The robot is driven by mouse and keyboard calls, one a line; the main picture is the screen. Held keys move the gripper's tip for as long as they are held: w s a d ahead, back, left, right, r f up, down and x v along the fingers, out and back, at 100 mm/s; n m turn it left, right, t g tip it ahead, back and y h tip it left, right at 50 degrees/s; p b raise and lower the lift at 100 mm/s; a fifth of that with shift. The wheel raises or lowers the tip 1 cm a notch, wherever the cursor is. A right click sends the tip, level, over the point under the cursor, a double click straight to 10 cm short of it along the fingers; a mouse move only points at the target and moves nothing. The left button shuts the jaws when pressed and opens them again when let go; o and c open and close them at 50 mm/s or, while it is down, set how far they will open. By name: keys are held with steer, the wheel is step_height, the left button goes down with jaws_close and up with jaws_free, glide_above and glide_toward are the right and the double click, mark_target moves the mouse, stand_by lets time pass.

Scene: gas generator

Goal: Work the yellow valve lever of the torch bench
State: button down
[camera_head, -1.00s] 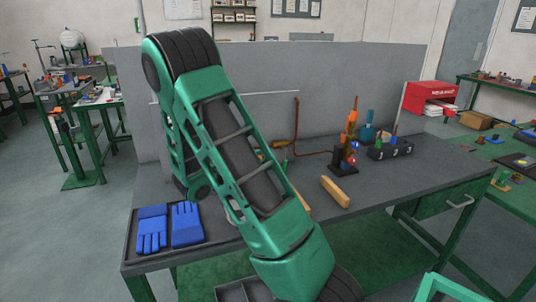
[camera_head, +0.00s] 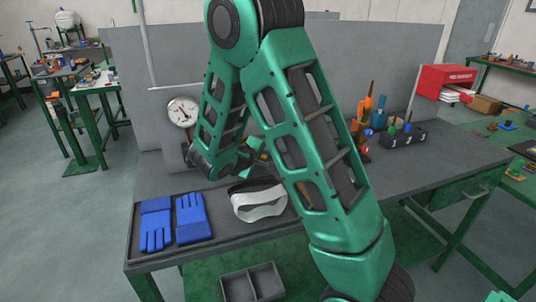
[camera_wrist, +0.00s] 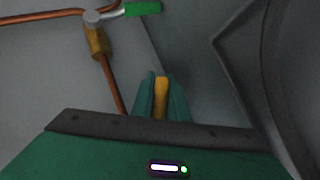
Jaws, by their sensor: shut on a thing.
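In the wrist view, the yellow lever (camera_wrist: 161,103) stands between the two green fingers of my gripper (camera_wrist: 161,88), which is shut on it. Only a narrow yellow strip of the lever shows; the valve body under it is hidden. In the head view, my arm covers most of the lever area, and my gripper (camera_head: 252,146) is only partly visible beside the lower forearm. A copper pipe (camera_wrist: 113,86) runs up to a brass fitting (camera_wrist: 97,42) with a green lever (camera_wrist: 142,9), apart from my fingers.
A pressure gauge (camera_head: 183,111) stands at the bench's left back. Blue gloves (camera_head: 191,218) lie on a tray at the front left, with a white-and-black visor (camera_head: 258,203) beside them. Torch parts (camera_head: 378,113) and a black box (camera_head: 403,135) stand right of my arm.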

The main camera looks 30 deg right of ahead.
steer(key=shift+f, duration=0.1)
steer(key=c, duration=1.7)
jaws_free()
steer(key=shift+c, duration=0.2)
steer(key=shift+a, duration=0.15)
steer(key=v, duration=1)
steer(key=shift+a+r, duration=0.15)
steer(key=shift+r, duration=0.15)
steer(key=shift+s, duration=0.1)
steer(key=shift+c, duration=0.5)
